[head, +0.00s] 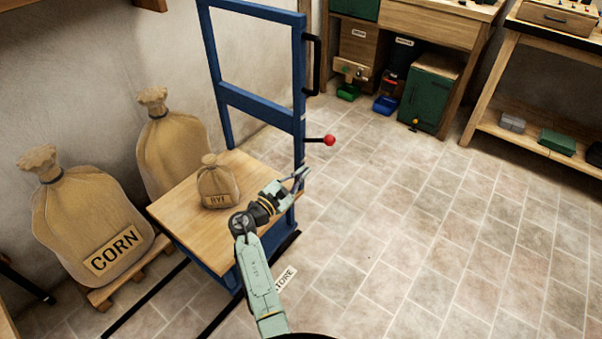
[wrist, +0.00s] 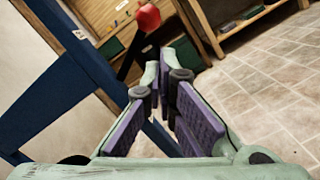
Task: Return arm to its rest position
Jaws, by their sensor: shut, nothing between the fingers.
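My arm (head: 258,280) reaches up from the bottom of the head view. My gripper (head: 301,177) is at the right side of the blue-framed lift with a wooden platform (head: 170,208). The gripper is shut with nothing held, its fingers pointing up and right. In the wrist view my gripper (wrist: 163,75) shows its purple pads, with the fingertips close together. A lever with a red knob (head: 329,140) sticks out from the blue frame (head: 262,98), beyond the fingertips and apart from them in the head view. The red knob also shows in the wrist view (wrist: 147,17).
A small RYE sack (head: 217,184) stands on the platform, left of my gripper. A CORN sack (head: 88,225) and another large sack (head: 172,140) stand along the left wall. A bench (head: 425,22) and shelf (head: 535,135) stand at the back right. The tiled floor (head: 440,240) at right is clear.

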